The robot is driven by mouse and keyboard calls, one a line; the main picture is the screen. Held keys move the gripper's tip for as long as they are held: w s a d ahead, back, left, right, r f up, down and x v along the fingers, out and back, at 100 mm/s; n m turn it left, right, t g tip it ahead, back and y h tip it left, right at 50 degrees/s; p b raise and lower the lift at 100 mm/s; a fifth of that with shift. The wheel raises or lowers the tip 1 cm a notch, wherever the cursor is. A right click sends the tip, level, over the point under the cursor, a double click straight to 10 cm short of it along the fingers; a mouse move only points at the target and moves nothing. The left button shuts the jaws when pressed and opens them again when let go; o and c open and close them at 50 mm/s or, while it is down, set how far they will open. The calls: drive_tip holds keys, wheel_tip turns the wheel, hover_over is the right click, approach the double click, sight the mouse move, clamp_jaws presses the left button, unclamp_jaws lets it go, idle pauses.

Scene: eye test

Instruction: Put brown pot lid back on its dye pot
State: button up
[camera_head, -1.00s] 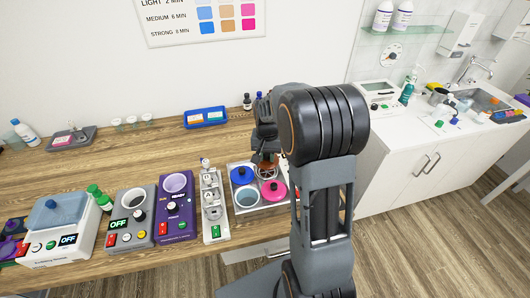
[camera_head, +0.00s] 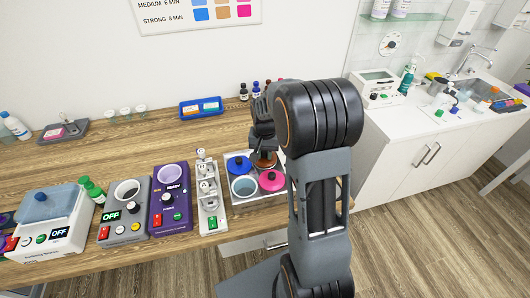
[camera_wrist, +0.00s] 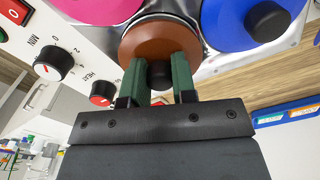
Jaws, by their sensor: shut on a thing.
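The brown pot lid (camera_head: 264,161) is at the back right of the metal dye station (camera_head: 238,207), over the brown dye pot's place. In the wrist view the brown lid (camera_wrist: 150,38) shows its black knob between the two green fingers of my gripper (camera_wrist: 160,78). My gripper is shut on that knob. The lid hides the pot opening below it. I cannot tell whether the lid rests on the rim or hangs just above it. In the head view my gripper (camera_head: 264,150) is partly hidden by my arm.
A blue lid (camera_head: 239,164) and a pink lid (camera_head: 271,180) sit close beside the brown one. An open pot with bluish liquid (camera_head: 244,186) is at the front left. A small device rack (camera_head: 207,198) and purple heater (camera_head: 172,200) stand left. Small bottles (camera_head: 244,92) stand behind.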

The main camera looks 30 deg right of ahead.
drive_tip(key=shift+f+b, duration=0.35)
drive_tip(key=shift+f, duration=0.1)
idle(0.6)
drive_tip(key=o, duration=1.3)
drive_tip(key=shift+r+p, duration=2.25)
drive_tip(key=shift+r, duration=0.8)
